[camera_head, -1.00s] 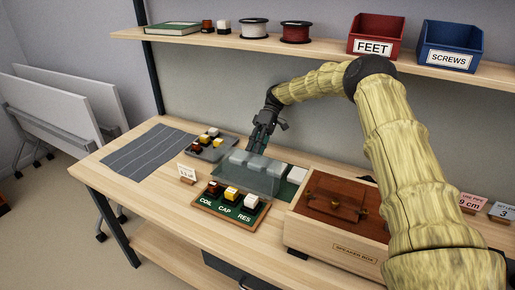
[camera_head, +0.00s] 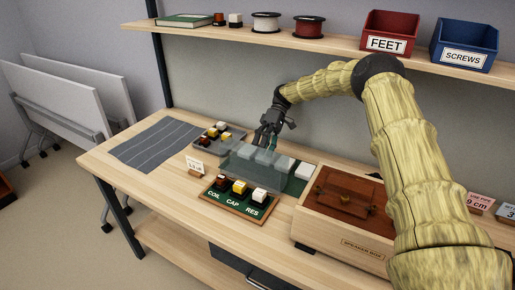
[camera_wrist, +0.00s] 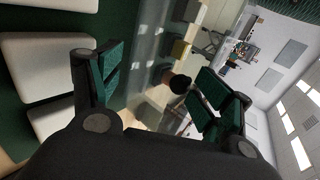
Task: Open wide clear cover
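The wide clear cover (camera_head: 243,171) is a see-through panel on the green board at the middle of the table. Several white blocks (camera_head: 285,163) sit in a row behind or under it. My gripper (camera_head: 266,143) is at the cover's back left, close to its upper edge, in the head view. In the wrist view my gripper (camera_wrist: 160,85) has its two green-padded fingers well apart, and the clear panel shows in and beyond the gap. I cannot tell whether a finger touches the cover.
A board labelled COIL, CAP, RES (camera_head: 233,203) with three blocks stands in front of the cover. A wooden speaker box (camera_head: 340,235) is to the right. A grey tray of small parts (camera_head: 205,142) and a striped mat (camera_head: 155,146) lie left. A shelf (camera_head: 330,45) hangs above.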

